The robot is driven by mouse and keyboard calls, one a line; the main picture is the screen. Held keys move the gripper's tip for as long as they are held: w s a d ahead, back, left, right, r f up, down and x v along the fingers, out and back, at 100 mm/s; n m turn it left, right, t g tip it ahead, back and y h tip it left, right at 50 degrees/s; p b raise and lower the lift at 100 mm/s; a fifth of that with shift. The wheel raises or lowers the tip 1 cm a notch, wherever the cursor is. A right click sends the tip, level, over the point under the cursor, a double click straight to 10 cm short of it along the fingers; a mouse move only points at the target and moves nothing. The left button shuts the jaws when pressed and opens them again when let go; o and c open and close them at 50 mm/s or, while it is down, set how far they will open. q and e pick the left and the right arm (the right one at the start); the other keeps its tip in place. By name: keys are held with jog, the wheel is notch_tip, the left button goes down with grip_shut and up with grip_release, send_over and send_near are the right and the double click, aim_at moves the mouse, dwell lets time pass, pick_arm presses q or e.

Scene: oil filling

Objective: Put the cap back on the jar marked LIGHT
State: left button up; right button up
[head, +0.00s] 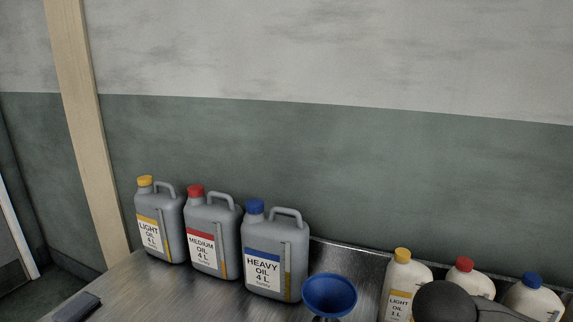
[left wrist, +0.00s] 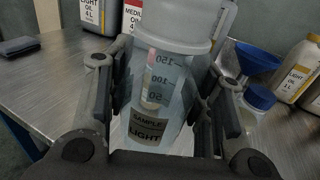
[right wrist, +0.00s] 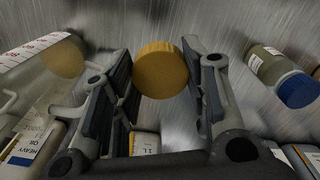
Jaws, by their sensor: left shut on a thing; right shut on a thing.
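The clear jar marked LIGHT (left wrist: 150,133) is held between the fingers of my left gripper (left wrist: 170,105) in the left wrist view. It has a graduated scale and a pale, wide upper part (left wrist: 175,25); its top edge is cut off by the frame. My right gripper (right wrist: 160,85) is shut on a round yellow cap (right wrist: 160,68), held between its fingertips in the right wrist view. Whether the cap is above the jar cannot be told from these views. Neither gripper's fingers show in the head view.
Large LIGHT (head: 150,235), MEDIUM (head: 206,250) and HEAVY (head: 268,270) oil cans stand along the wall. A blue funnel (head: 330,293) and small bottles, including a yellow-capped one (head: 402,280), stand to their right. The bench's left side is mostly clear.

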dwell(0.3)
pick_arm(q)
jog(key=w+d+m+g+h, duration=0.2)
jog(key=w+d+m+h, duration=0.1)
jog(key=d, duration=0.4)
jog(key=w+d+r+m+g+h, duration=0.1)
jog(key=w+d+m+g+h, duration=0.1)
jog(key=d+m+h, duration=0.3)
jog(key=shift+w+d+h, duration=0.5)
jog(key=shift+d+h, duration=0.5)
jog(key=shift+h, duration=0.8)
pick_arm(e)
jog(key=w+a+r, duration=0.2)
jog(key=a+r, duration=0.6)
jog(key=a, duration=0.4)
jog(key=w+a+r+m, duration=0.1)
jog(key=w+a+r, duration=0.2)
jog(key=a+r, duration=0.5)
jog(key=a, duration=0.4)
jog(key=shift+w+a+m, duration=0.15)
jog(key=shift+w+m, duration=0.15)
jog(key=shift+w, duration=0.05)
jog(key=shift+f, duration=2)
